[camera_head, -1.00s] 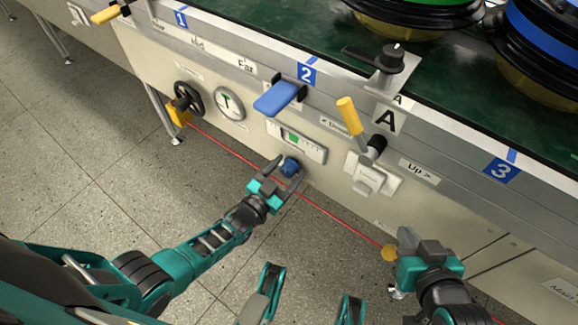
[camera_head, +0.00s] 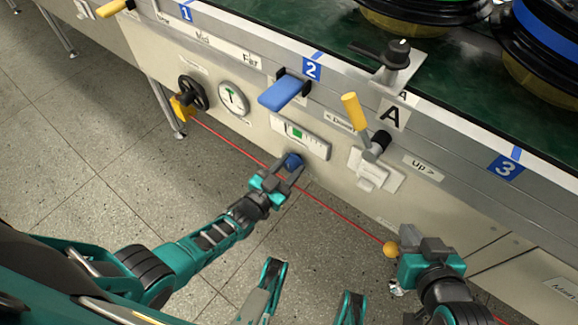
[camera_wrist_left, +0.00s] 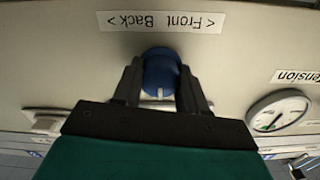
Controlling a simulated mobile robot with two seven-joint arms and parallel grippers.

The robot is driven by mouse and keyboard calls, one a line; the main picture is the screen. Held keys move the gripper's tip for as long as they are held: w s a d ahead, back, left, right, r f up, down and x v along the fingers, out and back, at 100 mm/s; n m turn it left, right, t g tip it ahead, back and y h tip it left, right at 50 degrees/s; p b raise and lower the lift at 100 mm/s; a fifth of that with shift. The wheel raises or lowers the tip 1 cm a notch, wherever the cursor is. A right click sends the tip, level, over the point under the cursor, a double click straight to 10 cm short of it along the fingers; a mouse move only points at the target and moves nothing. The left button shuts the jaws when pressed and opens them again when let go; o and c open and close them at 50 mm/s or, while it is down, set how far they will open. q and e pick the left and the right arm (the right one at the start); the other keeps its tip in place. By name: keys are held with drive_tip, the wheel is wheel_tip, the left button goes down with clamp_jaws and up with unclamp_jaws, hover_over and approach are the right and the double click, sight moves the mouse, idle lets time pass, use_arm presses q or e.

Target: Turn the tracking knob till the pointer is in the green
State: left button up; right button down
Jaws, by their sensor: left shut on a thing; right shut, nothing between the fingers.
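The tracking knob is a round blue knob (camera_head: 293,161) low on the machine's front panel, below a white gauge (camera_head: 301,138) with a green zone. The pointer is too small to place against the green. My left gripper (camera_head: 285,171) is shut on the knob, with one finger on each side. In the left wrist view the blue knob (camera_wrist_left: 160,72) sits between the dark fingers, with a pale mark at its lower edge, under a "Front Back" label (camera_wrist_left: 163,22). My right gripper (camera_head: 408,238) is shut and empty near the panel's lower part, right of the knob.
A red cord (camera_head: 340,220) runs along the panel below the knob to a yellow ball (camera_head: 391,249) beside my right gripper. A blue lever (camera_head: 282,93), a yellow-handled lever (camera_head: 354,112), a black handwheel (camera_head: 192,92) and a round dial (camera_head: 233,98) surround the gauge.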

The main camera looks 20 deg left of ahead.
use_arm(q)
drive_tip(key=n+b, duration=0.1)
drive_tip(key=n, duration=0.8)
drive_tip(key=shift+n+b, duration=0.3)
drive_tip(key=shift+n, duration=0.4)
use_arm(e)
drive_tip(key=shift+a+f, duration=0.25)
drive_tip(key=shift+f, duration=0.1)
drive_tip(key=shift+w, duration=0.1)
use_arm(q)
drive_tip(key=o, duration=1.1)
drive_tip(key=shift+c, duration=0.2)
drive_tip(key=shift+r, duration=0.1)
use_arm(e)
drive_tip(key=shift+r, duration=0.1)
